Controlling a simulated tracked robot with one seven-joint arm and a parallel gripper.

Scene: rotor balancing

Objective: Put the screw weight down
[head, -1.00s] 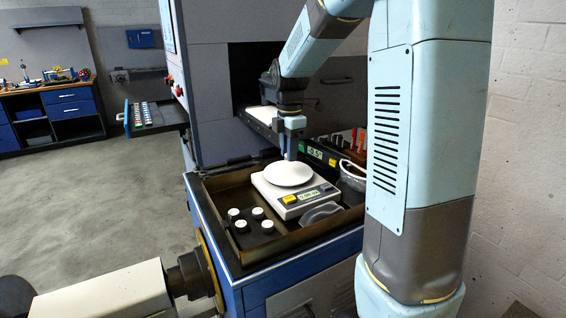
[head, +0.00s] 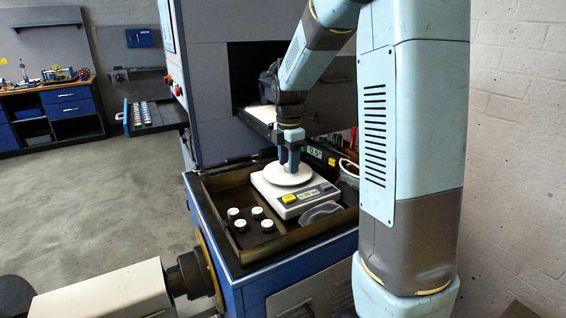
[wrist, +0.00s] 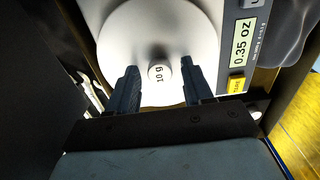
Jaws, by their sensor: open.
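The screw weight (wrist: 160,74), a small round white-topped piece marked 10 g, stands on the white round pan (wrist: 122,38) of the scale. In the wrist view the scale's display (wrist: 242,43) reads 0.35 OZ. My gripper (wrist: 159,67) is open, with one dark finger on each side of the weight and visible gaps between. In the head view my gripper (head: 289,168) points down with its fingertips low over the pan (head: 280,180) of the scale (head: 295,204); the weight is hardly distinguishable there.
Several white-capped weights (head: 233,212) stand in the tray's left compartment. A grey dish (head: 322,212) lies in front of the scale. A lit green display (head: 314,152) is behind it, and a pale container (head: 350,168) is to the right. A wrench (wrist: 92,92) shows left of my fingers.

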